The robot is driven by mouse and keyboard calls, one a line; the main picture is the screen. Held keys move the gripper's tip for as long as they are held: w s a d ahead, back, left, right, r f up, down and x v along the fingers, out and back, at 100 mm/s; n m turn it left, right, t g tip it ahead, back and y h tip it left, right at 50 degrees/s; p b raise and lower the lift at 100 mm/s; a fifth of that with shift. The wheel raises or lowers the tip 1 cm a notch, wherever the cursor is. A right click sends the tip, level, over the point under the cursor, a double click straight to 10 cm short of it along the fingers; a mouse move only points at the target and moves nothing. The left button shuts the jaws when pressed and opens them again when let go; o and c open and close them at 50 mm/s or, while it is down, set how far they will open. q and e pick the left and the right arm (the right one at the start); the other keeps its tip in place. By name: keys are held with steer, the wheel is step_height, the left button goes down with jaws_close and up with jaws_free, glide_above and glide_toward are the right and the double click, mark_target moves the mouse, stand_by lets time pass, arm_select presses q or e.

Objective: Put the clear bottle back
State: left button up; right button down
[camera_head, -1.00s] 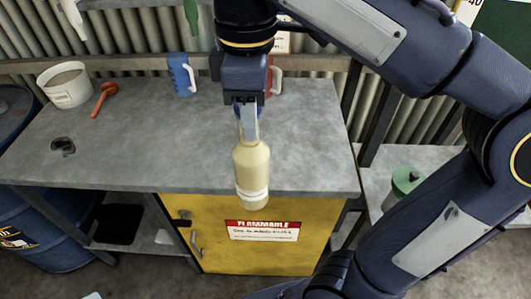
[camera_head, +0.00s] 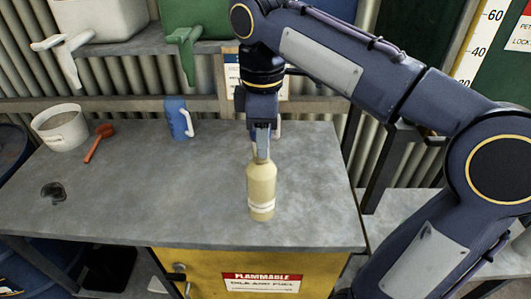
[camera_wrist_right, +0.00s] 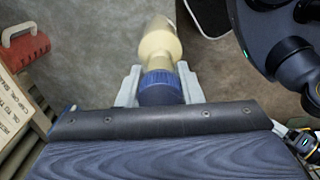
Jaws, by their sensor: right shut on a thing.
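The clear bottle (camera_head: 261,185) looks pale yellow and is upright in the head view, in front of the grey workbench top. My right gripper (camera_head: 262,148) is shut on its top from above. In the right wrist view the gripper (camera_wrist_right: 159,86) has one finger on each side of the blue cap, and the pale body of the bottle (camera_wrist_right: 160,42) extends beyond it. In the head view the fingers hide the cap. I cannot tell how far the bottle is from the bench. My left gripper is not in view.
The grey workbench (camera_head: 140,200) has a white bucket (camera_head: 60,131), red scoop (camera_head: 97,143) and blue jug (camera_head: 178,118) near its back. A yellow flammables cabinet (camera_head: 210,268) is below. A shelf above holds containers with a white tap (camera_head: 62,55) and green tap (camera_head: 184,52).

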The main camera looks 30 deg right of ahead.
steer(key=w+d+f, duration=0.2)
steer(key=w+f, duration=0.1)
steer(key=f, duration=0.5)
steer(key=shift+w+d+f, duration=0.3)
steer(key=shift+f, duration=0.15)
steer(key=c, duration=1)
jaws_free()
step_height(320, 180, up, 12)
steer(key=p, duration=0.1)
